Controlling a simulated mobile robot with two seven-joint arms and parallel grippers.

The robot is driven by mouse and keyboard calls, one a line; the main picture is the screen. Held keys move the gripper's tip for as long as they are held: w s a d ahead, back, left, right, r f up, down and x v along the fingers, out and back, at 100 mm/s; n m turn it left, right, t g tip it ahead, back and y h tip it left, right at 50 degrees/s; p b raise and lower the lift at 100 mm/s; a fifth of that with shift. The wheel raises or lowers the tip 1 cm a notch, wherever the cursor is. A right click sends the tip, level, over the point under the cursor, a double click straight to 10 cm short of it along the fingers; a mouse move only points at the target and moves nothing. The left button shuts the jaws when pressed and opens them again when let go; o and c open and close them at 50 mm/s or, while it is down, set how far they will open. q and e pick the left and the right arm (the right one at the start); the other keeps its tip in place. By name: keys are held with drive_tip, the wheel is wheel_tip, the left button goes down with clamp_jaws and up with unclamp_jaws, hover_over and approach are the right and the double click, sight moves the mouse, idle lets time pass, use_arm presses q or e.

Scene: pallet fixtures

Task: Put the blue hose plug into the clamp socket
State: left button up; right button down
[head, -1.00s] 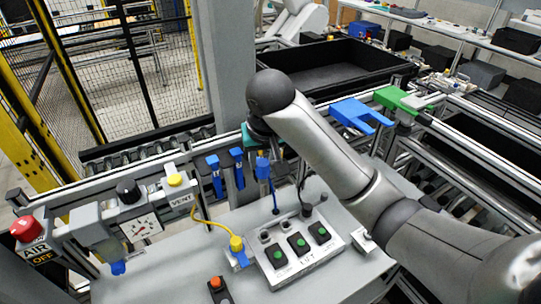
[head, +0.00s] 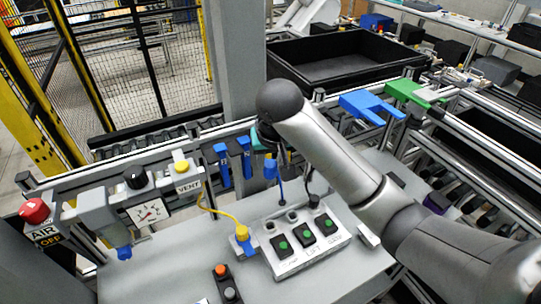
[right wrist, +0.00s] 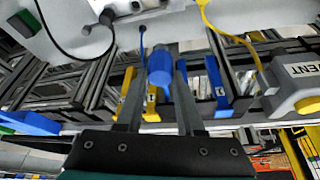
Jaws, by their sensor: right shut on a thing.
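The blue hose plug (head: 270,170) hangs upright in my right gripper (head: 274,156), above the back of the grey bench. A thin blue hose runs from it down to the bench. In the right wrist view the plug (right wrist: 160,66) sits between the two fingers of my right gripper (right wrist: 160,78), which is shut on it. A white control box (head: 335,238) with several green buttons stands in front, with round sockets (head: 292,217) along its back edge. A black plug (head: 314,202) stands at its right end. I cannot read which socket is the clamp one. My left gripper is not in view.
A yellow plug (head: 242,233) with a yellow hose stands left of the box. Blue brackets (head: 222,165) hang on the rail behind. The VENT unit (head: 187,181) and gauge (head: 148,212) stand left.

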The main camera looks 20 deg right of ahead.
wheel_tip(320, 180, down, 18)
drive_tip(key=b, duration=0.5)
drive_tip(key=shift+f+b, duration=0.2)
drive_tip(key=shift+b, duration=0.2)
idle(1.5)
drive_tip(key=shift+r, duration=0.1)
idle(0.6)
drive_tip(key=shift+p, duration=0.6)
drive_tip(key=shift+p, duration=0.5)
drive_tip(key=shift+f+b, duration=0.35)
drive_tip(key=shift+f, duration=1.15)
idle(0.4)
drive_tip(key=shift+c, duration=2.2)
unclamp_jaws()
